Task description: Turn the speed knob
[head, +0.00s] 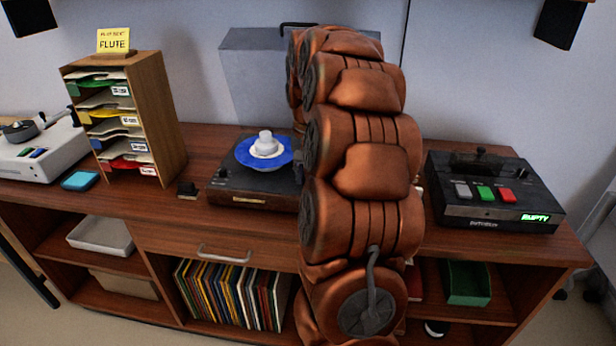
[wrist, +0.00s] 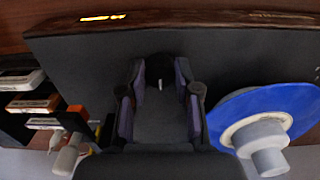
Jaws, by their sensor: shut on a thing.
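The speed knob (wrist: 160,87) is a small dark knob with a pale mark, on the black top of the turntable (wrist: 80,62). In the wrist view my gripper (wrist: 160,72) has its two fingers on either side of the knob, shut on it. The turntable also shows in the head view (head: 232,188), left of my arm. A blue disc (head: 250,157) with a white centre piece lies on it; the disc shows at the right of the wrist view (wrist: 236,105). My arm hides the knob and my gripper in the head view.
A black device (head: 500,205) with white, green and red buttons and a lit "EMPTY" display stands at right. A wooden sorter (head: 160,110) under a "FLUTE" card (head: 113,41) stands at left.

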